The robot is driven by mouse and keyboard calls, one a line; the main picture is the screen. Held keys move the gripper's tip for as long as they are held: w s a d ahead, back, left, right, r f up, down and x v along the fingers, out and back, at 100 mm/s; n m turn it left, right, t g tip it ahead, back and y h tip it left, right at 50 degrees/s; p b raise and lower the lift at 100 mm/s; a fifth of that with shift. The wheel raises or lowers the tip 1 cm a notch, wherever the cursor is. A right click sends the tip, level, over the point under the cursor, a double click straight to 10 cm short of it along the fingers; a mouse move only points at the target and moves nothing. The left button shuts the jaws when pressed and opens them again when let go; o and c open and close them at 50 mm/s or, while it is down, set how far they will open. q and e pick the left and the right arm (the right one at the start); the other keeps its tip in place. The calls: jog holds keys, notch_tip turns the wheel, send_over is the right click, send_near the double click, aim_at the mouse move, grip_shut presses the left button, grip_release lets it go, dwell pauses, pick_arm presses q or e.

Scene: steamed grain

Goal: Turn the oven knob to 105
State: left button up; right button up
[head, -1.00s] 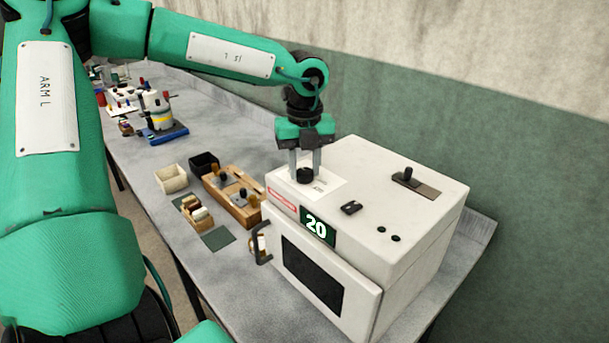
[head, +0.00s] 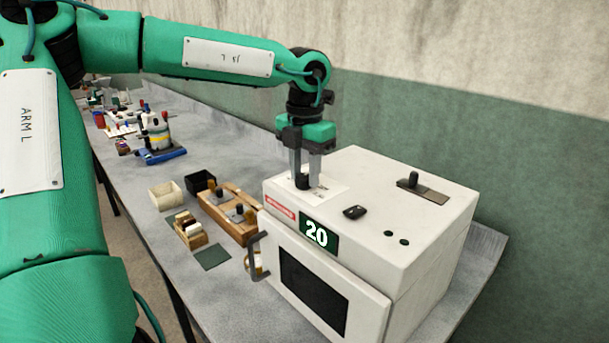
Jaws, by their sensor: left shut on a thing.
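The white oven (head: 420,235) stands on the bench at the right, with a dark window in its front door (head: 313,290). Its green display (head: 319,235) reads 20. The black knob (head: 302,182) sits on the oven's top near the left end, on a white label plate. My left gripper (head: 304,178) points straight down over the top and is shut on the knob, with one finger on each side. The fingers partly hide the knob. My right gripper is not in view.
A dark switch (head: 355,212) and a metal plate with a dark knob (head: 422,188) are on the oven's top. A wooden block with tools (head: 232,215), a cream bin (head: 167,195) and a black bin (head: 201,181) stand left of the oven. A green wall rises behind.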

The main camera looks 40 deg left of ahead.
pick_arm(q)
jog(key=m, duration=0.4)
jog(key=shift+m+b, duration=0.3)
jog(key=shift+m, duration=2.7)
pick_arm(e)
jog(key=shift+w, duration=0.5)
pick_arm(q)
jog(key=o, duration=1)
jog(key=shift+c, duration=0.2)
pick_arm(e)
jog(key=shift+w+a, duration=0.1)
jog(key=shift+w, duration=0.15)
pick_arm(q)
jog(key=shift+r, duration=0.1)
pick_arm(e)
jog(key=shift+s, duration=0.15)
